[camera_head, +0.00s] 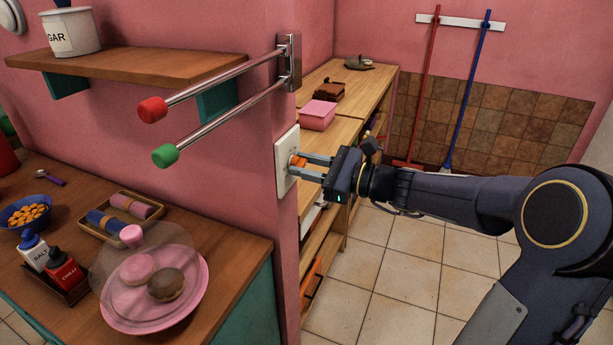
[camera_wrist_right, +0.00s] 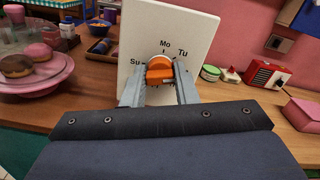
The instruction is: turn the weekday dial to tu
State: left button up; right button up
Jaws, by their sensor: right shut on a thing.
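The weekday dial is a white plate (camera_head: 286,163) on the narrow end of the pink wall, with an orange knob (camera_head: 298,161) at its middle. In the right wrist view the plate (camera_wrist_right: 190,32) shows the marks Su, Mo and Tu around the orange knob (camera_wrist_right: 160,70). Mo stands above the knob, Su at its left and Tu at its upper right. My right gripper (camera_head: 304,166) reaches in from the right and is shut on the knob, one finger on each side. The knob's pointer is not clear to me. My left gripper is not in view.
Two metal rods (camera_head: 219,85) with red and green ends stick out above the dial. A counter (camera_head: 225,262) at left holds a pink plate (camera_head: 195,305) of cakes under a clear cover. A wooden shelf unit (camera_head: 345,130) stands behind; tiled floor (camera_head: 400,290) is clear.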

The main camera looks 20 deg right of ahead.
jog(key=shift+n+b, duration=2.7)
jog(key=shift+b, duration=0.5)
jog(key=o, duration=1)
jog(key=v, duration=0.8)
jog(key=shift+a, duration=0.15)
